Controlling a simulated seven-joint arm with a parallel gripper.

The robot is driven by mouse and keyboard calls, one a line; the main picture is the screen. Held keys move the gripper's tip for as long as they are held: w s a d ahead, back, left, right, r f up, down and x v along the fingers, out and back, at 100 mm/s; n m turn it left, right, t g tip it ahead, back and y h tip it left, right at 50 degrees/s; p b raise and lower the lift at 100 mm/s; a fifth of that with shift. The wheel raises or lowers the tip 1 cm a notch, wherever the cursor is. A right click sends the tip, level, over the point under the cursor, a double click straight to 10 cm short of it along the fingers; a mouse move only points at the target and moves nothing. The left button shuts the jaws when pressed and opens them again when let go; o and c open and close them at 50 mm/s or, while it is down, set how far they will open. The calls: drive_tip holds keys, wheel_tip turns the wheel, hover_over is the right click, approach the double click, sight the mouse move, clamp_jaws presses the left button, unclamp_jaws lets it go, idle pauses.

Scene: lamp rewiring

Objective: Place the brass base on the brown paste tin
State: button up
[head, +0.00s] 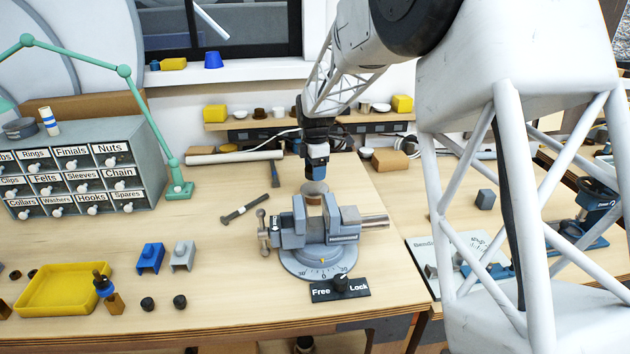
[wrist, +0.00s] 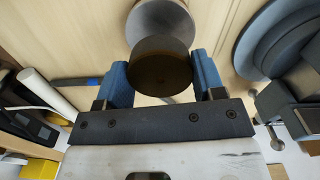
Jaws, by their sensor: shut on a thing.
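The brass base (wrist: 160,70) is a short, dark brown-gold cylinder between the blue fingers of my gripper (wrist: 159,84) in the wrist view. In the head view my gripper (head: 316,178) points down just behind the vise, and the base is hard to make out there. Below the fingertips is a round, pale grey top over a brown side, which looks like the brown paste tin (head: 314,187). Its pale disc also shows beyond the base in the wrist view (wrist: 160,14), partly covered by it. The vise hides the tin's lower part. I cannot tell whether base and tin touch.
The grey vise (head: 318,222) on its round dial stands close in front. A drawer cabinet (head: 85,165), green lamp arm (head: 150,118) and yellow tray (head: 65,288) are further left.

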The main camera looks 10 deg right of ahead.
sight(315, 188)
drive_tip(key=shift+f, duration=0.15)
drive_tip(key=shift+f, duration=1.85)
drive_tip(key=shift+f, duration=0.2)
drive_tip(key=o, duration=1.2)
drive_tip(key=shift+c, duration=0.2)
drive_tip(key=shift+r, duration=0.15)
wheel_tip(315, 188, up, 12)
